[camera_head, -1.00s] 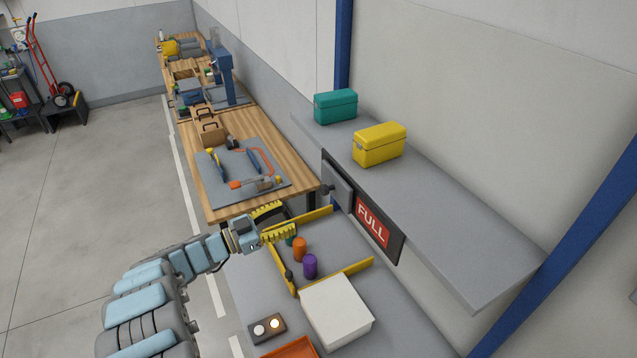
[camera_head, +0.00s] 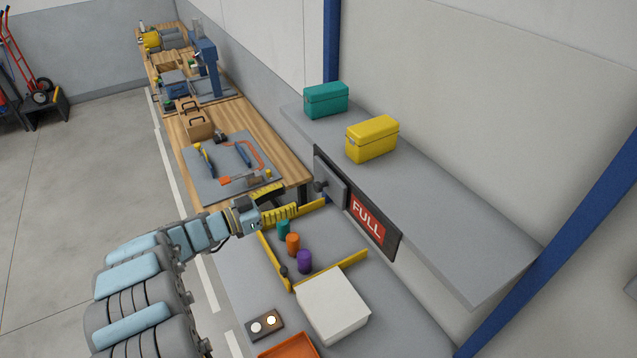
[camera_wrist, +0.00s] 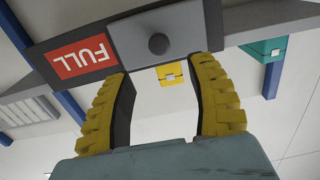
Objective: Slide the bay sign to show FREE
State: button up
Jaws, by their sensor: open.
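The bay sign is a dark frame (camera_head: 391,238) on the wall side, below the shelf's front edge. Its red FULL panel (camera_head: 367,217) shows at the right. A grey sliding plate (camera_head: 332,187) with a round dark knob (camera_head: 320,186) covers the left part. My gripper (camera_head: 288,201) is open and empty, left of the sign and apart from it. In the wrist view the FULL panel (camera_wrist: 82,56) appears upside down. The knob (camera_wrist: 158,44) lies ahead, roughly between the fingertips of my open gripper (camera_wrist: 160,70), without visible contact.
A shelf (camera_head: 450,230) overhangs the sign, bearing a teal case (camera_head: 326,101) and a yellow case (camera_head: 372,140). A wooden bench (camera_head: 255,122) stands behind.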

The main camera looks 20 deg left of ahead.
aim_at(315, 187)
jog(key=p+x, duration=0.1)
jog(key=x, duration=0.8)
jog(key=shift+w+d+p, duration=0.15)
jog(key=shift+w+p, duration=0.1)
jog(key=shift+p, duration=0.15)
grip_shut()
jog(key=shift+s, duration=0.1)
